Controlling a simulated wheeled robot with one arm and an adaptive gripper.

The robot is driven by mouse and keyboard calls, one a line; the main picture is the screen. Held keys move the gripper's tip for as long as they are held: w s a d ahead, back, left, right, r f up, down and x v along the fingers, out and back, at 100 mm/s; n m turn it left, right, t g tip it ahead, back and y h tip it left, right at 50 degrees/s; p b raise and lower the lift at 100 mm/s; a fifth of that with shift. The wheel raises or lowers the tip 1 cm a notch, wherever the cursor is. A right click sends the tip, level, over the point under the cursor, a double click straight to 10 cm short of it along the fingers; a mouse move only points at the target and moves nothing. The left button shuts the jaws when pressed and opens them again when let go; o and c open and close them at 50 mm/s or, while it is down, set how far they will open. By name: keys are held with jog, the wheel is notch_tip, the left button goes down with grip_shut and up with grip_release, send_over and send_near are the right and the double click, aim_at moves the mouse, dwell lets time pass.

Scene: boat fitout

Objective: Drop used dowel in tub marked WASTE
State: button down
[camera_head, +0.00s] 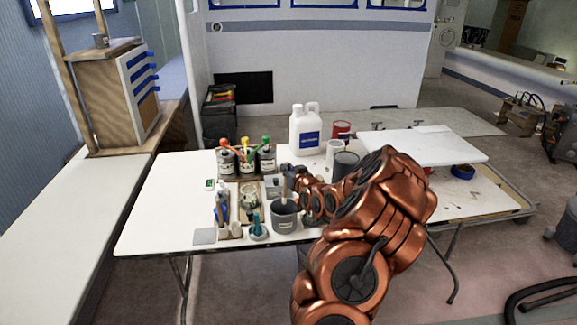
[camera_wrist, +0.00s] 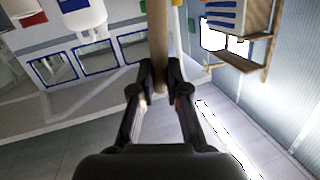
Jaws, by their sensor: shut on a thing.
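My gripper (camera_wrist: 160,85) is shut on a wooden dowel (camera_wrist: 158,40), which runs up between the fingertips in the wrist view. In the head view a pale stick, apparently the dowel (camera_head: 285,184), stands upright over a grey tub (camera_head: 285,218) near the table's front edge. I cannot tell whether its lower end is inside the tub or above or behind it. The tub has a pale label too small to read, so I cannot tell whether it says WASTE. In the head view my copper arm hides most of my gripper.
Left of the tub are a teal-handled item (camera_head: 257,226) and several small tools. The table's front left (camera_head: 160,228) is clear.

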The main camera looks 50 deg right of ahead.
jog(key=shift+s+a+f+b, duration=0.1)
jog(key=shift+a+f+b, duration=0.1)
jog(key=shift+f+b, duration=0.65)
jog(key=shift+a+f+b, duration=0.15)
jog(key=shift+f+b, duration=0.35)
jog(key=shift+f, duration=0.5)
jog(key=c, duration=1.1)
grip_release()
jog(key=shift+s, duration=0.15)
jog(key=v, duration=1.1)
jog(key=shift+s+a, duration=0.15)
jog(key=shift+s, duration=0.2)
jog(key=shift+r, duration=0.1)
